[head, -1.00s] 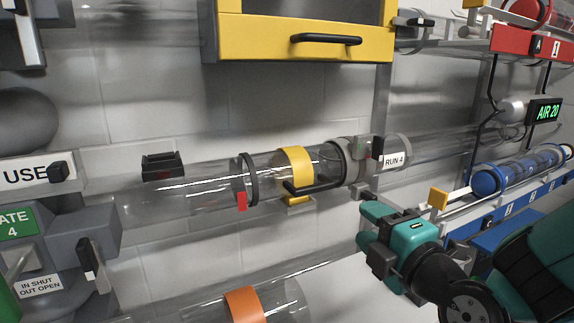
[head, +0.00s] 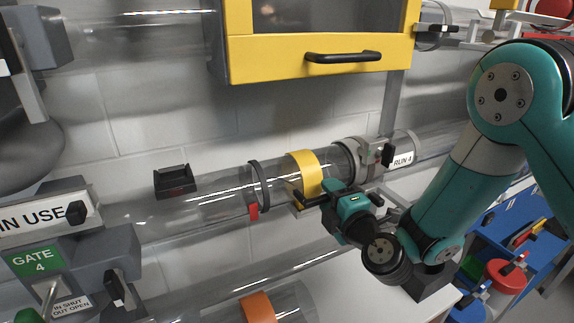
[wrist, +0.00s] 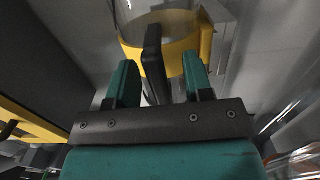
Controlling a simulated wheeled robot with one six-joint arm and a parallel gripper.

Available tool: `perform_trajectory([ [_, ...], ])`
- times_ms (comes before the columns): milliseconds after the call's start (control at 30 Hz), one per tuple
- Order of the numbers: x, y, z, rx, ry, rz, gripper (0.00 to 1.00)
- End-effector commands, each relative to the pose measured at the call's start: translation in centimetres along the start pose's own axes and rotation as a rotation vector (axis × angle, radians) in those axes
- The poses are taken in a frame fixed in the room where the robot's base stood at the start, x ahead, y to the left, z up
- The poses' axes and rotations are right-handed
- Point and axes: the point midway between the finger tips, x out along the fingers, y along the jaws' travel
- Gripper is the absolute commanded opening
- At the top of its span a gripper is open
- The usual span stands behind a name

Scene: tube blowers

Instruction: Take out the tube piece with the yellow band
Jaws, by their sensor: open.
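The clear tube piece with the yellow band (head: 304,172) sits in line in the run in the head view. The yellow band also shows in the wrist view (wrist: 174,62). A black handle (wrist: 153,48) stands out from the piece towards me. My gripper (head: 323,200) is at the handle's right end, with its body hiding part of it. In the wrist view my gripper (wrist: 157,66) is open, with one teal finger on each side of the handle. I cannot tell whether either finger touches it.
A black ring with a red tab (head: 253,212) is left of the band, and a grey clamp by the RUN 4 label (head: 402,159) is right. A yellow cabinet (head: 317,60) hangs above. An orange-banded tube (head: 258,306) runs below. A GATE 4 box (head: 37,257) stands left.

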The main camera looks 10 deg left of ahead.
Motion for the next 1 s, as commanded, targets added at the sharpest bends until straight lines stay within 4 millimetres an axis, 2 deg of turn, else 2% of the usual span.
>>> perform_trajectory([
  [267,0.3,0.0,-0.3,-0.003,0.004,0.004,0.47],
  [300,0.3,0.0,-0.4,-0.003,0.006,0.004,0.42],
  [500,0.3,0.1,-0.4,-0.003,0.006,0.004,0.00],
  [833,0.2,0.3,-0.2,-0.002,0.003,0.005,0.00],
  [1000,0.2,1.3,-0.1,-0.002,0.001,0.005,0.00],
])
